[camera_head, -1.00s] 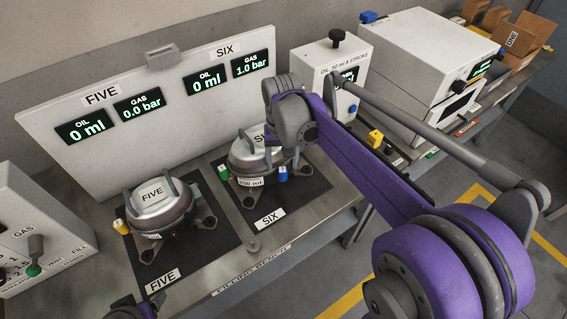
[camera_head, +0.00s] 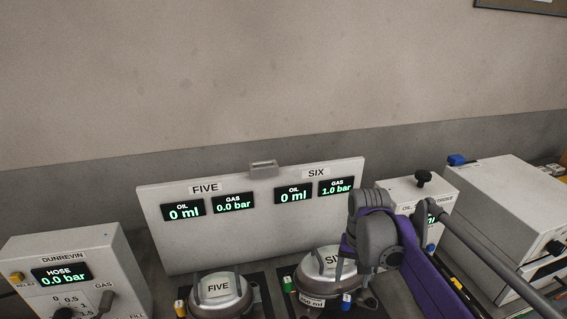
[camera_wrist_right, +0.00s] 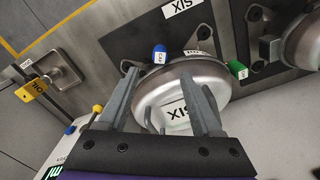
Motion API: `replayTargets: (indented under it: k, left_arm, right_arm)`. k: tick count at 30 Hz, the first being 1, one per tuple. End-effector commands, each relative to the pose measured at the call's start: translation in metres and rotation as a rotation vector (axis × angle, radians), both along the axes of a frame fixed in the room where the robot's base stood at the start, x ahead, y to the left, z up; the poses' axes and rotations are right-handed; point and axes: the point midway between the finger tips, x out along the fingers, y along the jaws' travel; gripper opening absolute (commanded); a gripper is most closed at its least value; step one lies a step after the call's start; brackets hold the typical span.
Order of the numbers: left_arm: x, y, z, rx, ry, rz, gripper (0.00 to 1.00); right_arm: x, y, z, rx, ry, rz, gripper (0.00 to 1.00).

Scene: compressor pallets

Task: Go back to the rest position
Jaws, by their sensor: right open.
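My right gripper (camera_head: 357,282) hangs fingers-down at compressor SIX (camera_head: 318,272) in the head view, covering part of its right side. In the right wrist view its two fingers (camera_wrist_right: 158,78) are spread wide with nothing between them, in front of the silver dome of compressor SIX (camera_wrist_right: 172,95). I cannot tell how far the fingertips are from it. Compressor SIX has a blue cap (camera_wrist_right: 159,54) and a green cap (camera_wrist_right: 238,69). Compressor FIVE (camera_head: 218,290) stands to its left, cut by the bottom edge. My left gripper is out of view.
Behind the compressors stands the white display panel (camera_head: 250,235), SIX reading 0 ml and 1.0 bar. The gas unit (camera_head: 75,262) is at left, the oil box (camera_head: 405,190) right of the panel, and a larger white machine (camera_head: 510,215) beyond.

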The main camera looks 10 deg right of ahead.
Motion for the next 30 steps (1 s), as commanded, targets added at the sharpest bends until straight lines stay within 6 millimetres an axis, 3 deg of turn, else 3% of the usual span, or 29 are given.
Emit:
replayTargets:
  k: [4,8,12,18,24,30]
  left_arm:
    - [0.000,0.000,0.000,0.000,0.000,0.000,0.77]
    - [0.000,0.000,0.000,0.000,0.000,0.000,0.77]
    - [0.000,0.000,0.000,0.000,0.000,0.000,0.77]
    - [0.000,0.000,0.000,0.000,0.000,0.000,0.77]
    - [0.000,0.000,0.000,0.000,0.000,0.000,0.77]
    - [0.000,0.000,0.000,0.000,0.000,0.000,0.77]
  right_arm:
    - [-0.020,0.012,-0.001,-0.009,-0.058,0.052,0.66]
    - [-0.055,0.030,-0.010,-0.031,-0.164,0.144,0.66]
    - [-0.094,0.048,-0.028,-0.059,-0.293,0.254,0.66]
    - [-0.134,0.064,-0.057,-0.095,-0.439,0.372,0.66]
    - [-0.149,0.069,-0.071,-0.113,-0.500,0.421,0.66]
    - [-0.149,0.069,-0.072,-0.114,-0.503,0.423,0.66]
